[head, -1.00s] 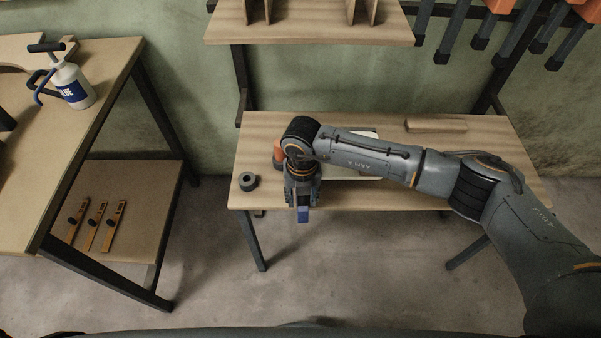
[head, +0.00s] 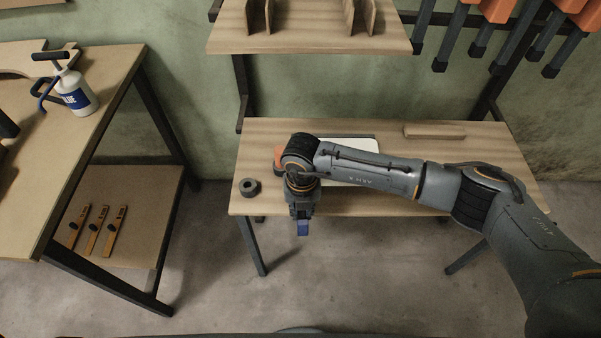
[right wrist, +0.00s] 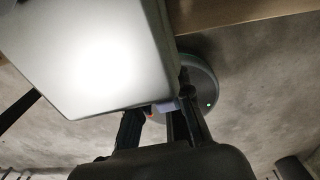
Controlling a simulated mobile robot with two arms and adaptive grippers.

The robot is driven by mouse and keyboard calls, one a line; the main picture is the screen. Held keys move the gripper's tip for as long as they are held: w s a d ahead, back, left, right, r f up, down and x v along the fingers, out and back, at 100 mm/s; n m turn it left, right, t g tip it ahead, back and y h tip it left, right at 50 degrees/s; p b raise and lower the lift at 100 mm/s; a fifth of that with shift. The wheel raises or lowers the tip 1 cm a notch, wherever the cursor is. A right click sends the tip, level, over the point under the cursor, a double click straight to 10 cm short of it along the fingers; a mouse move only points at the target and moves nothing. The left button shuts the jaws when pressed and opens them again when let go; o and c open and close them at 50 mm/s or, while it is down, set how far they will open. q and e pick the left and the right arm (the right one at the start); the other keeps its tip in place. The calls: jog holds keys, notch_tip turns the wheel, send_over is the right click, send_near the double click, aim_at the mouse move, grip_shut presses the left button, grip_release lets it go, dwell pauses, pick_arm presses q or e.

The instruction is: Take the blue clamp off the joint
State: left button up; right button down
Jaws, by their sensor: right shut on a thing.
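My right gripper (head: 302,215) points down at the front edge of the middle workbench and is shut on a small blue piece (head: 303,228), seemingly the blue clamp. Only its blue end shows below the fingers; the rest is hidden. In the right wrist view, my right gripper's dark fingers (right wrist: 160,122) have a pale bluish piece between them. A large pale box-like shape (right wrist: 90,50) fills the upper left there; I cannot tell what it is. A curved board (head: 12,72) lies on the left table, cut by the picture edge. No joint shows clearly. My left gripper is not in view.
The workbench (head: 450,190) holds a dark ring (head: 249,187), an orange thing (head: 278,158) partly behind my arm, a white panel (head: 350,148) and a wood block (head: 434,131). Open floor lies between.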

jog(key=s+p, duration=0.3)
jog(key=s, duration=0.3)
jog(key=shift+s, duration=0.35)
dwell(0.7)
